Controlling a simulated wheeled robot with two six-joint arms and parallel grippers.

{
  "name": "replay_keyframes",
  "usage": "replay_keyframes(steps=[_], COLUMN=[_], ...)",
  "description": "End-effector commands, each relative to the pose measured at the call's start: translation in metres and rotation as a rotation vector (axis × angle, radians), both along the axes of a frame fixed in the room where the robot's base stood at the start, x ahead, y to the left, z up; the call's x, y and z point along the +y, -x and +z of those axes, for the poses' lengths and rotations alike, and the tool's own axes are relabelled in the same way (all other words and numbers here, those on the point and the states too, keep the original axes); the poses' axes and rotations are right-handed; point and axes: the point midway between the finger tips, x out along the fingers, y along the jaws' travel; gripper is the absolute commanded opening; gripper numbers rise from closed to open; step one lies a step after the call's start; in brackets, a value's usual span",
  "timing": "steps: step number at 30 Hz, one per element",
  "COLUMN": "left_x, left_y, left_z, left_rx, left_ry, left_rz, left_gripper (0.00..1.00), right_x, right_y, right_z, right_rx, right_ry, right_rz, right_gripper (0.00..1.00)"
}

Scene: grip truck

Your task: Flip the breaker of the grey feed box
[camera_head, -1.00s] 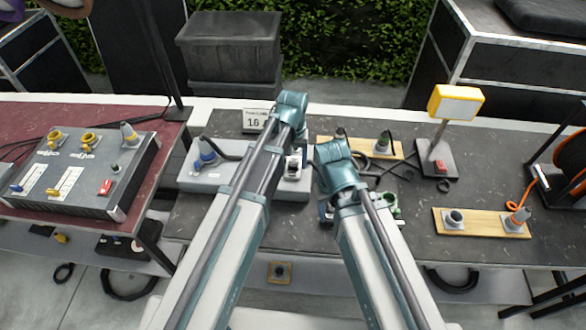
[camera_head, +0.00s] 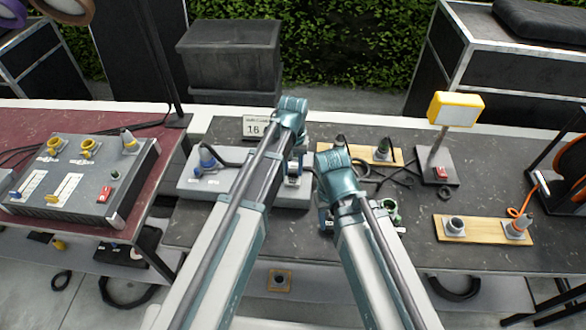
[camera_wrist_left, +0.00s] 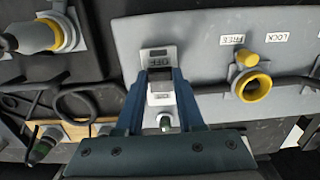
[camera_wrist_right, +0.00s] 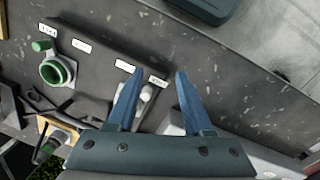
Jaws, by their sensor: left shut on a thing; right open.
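In the left wrist view, my left gripper (camera_wrist_left: 162,73) is shut on the breaker's pale block (camera_wrist_left: 160,97), one finger on each side. An upside-down OFF label shows by its fingertips. My right gripper (camera_wrist_right: 159,72) is open and empty over a dark box with a green socket (camera_wrist_right: 57,71).
A number sign (camera_head: 257,128) stands behind the feed box. A yellow-headed lamp (camera_head: 455,108) stands to the right, near a wooden board with connectors (camera_head: 484,228). A larger grey panel (camera_head: 80,180) is on the red table at left. Black cables lie behind my right gripper.

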Motion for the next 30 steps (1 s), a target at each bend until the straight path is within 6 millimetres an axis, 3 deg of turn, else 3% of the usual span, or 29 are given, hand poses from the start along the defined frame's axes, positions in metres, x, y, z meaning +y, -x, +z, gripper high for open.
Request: replay_keyframes(steps=[3,10,22,23,27,30], left_x=[-0.001,-0.001,0.0,0.0,0.0,0.0], left_y=[-0.013,-0.018,-0.015,-0.015,-0.015,-0.015], left_z=[0.0,-0.001,0.002,0.002,0.002,0.002], left_rx=[0.112,0.29,0.329,0.329,0.329,0.328], left_ry=[0.001,0.001,0.0,0.0,0.0,0.0], left_rz=[0.001,0.0,-0.001,-0.001,-0.001,0.0], left_gripper=[0.0,0.0,0.0,0.39,0.64,0.68], right_x=[0.0,0.0,0.0,0.0,0.0,0.0], right_y=[0.0,0.0,0.0,0.0,0.0,0.0], right_z=[-0.003,-0.013,-0.013,-0.013,-0.013,-0.013], right_rx=[0.0,0.0,0.0,0.0,0.0,0.0], right_ry=[0.0,0.0,0.0,0.0,0.0,0.0], right_rz=[0.0,0.0,0.0,0.0,0.0,0.0], right_gripper=[0.51,0.51,0.51,0.51,0.51,0.51])
